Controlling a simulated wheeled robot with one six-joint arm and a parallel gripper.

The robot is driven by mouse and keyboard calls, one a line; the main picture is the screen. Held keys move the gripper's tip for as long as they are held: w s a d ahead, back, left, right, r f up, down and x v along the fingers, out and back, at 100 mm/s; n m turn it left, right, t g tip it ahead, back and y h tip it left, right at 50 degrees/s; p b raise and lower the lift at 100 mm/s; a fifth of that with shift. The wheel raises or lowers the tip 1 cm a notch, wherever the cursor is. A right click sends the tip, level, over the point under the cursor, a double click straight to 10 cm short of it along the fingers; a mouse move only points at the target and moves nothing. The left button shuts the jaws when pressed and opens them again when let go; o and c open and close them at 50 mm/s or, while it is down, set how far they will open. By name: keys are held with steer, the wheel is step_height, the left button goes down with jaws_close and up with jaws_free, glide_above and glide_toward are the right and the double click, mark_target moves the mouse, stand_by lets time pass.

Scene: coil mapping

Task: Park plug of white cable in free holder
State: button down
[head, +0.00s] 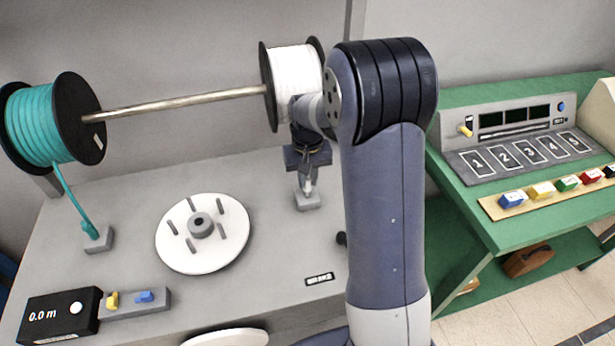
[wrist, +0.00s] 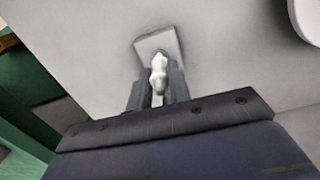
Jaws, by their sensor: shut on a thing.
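My gripper (head: 307,181) points down at the back right of the grey table and is shut on the white plug (wrist: 158,73). The plug is between the two dark fingers in the wrist view. A small grey holder block (head: 308,203) stands right under the plug, and it also shows in the wrist view (wrist: 146,44). The plug's tip meets or overlaps the block; I cannot tell whether it is seated. The white cable spool (head: 294,72) hangs on the rod above, partly behind my arm. Most of the cable's run is hidden.
A teal spool (head: 36,124) shares the rod (head: 180,101); its cable runs down to another grey holder (head: 99,242). A white disc with pegs (head: 224,253) lies mid-table. A black meter (head: 58,316) is front left. A green bench (head: 470,222) with a numbered panel stands right.

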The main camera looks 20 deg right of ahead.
steer(key=shift+f+b, duration=0.6)
steer(key=shift+f, duration=0.4)
stand_by(0.5)
steer(key=c, duration=1.2)
jaws_free()
steer(key=shift+c, duration=0.2)
step_height(320, 180, up, 8)
steer(key=shift+f, duration=0.25)
steer(key=shift+f, duration=0.15)
step_height(320, 180, down, 7)
steer(key=shift+r+p, duration=0.4)
steer(key=shift+r, duration=0.1)
